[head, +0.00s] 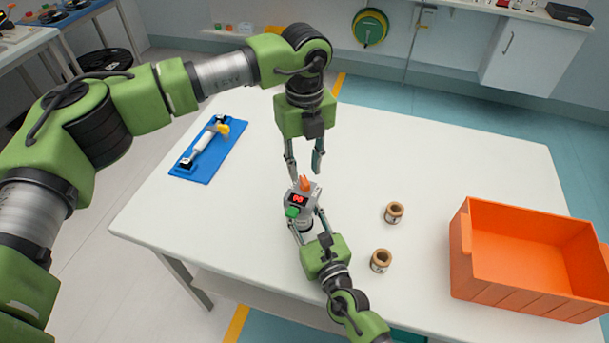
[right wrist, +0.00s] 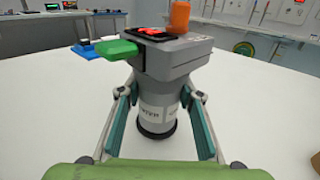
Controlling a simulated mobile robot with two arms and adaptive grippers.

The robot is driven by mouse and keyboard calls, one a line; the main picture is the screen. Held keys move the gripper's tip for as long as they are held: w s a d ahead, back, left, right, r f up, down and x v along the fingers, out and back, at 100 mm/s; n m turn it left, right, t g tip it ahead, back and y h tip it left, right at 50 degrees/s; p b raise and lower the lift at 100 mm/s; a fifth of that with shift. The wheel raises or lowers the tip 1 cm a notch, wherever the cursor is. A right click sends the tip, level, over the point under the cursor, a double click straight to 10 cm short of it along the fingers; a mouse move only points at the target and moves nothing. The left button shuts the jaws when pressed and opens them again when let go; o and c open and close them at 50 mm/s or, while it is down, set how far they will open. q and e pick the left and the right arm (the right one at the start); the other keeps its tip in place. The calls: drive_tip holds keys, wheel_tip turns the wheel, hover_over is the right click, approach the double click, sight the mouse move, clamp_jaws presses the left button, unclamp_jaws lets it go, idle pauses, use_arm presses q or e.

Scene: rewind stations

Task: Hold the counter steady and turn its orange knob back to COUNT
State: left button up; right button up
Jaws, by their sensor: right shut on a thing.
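The counter (head: 300,201) is a grey device standing upright on the white table, with a red lit display and a green tab on one side. Its orange knob (head: 305,183) is on top and also shows in the right wrist view (right wrist: 180,16). My right gripper (head: 307,224) is shut around the counter's round lower body (right wrist: 157,110), a finger on each side. My left gripper (head: 304,170) points down just above the knob. Its two fingers are spread, with the knob below the gap. The display digits are too small to read surely.
A blue tray (head: 190,172) with a white and yellow tool lies at the table's left. Two small brown-topped jars (head: 394,212) (head: 381,260) stand right of the counter. An orange crate (head: 525,290) fills the table's right end. The white table (head: 420,160) is clear behind the jars.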

sight(304, 179)
use_arm(q)
drive_tip(key=shift+f, duration=2)
clamp_jaws()
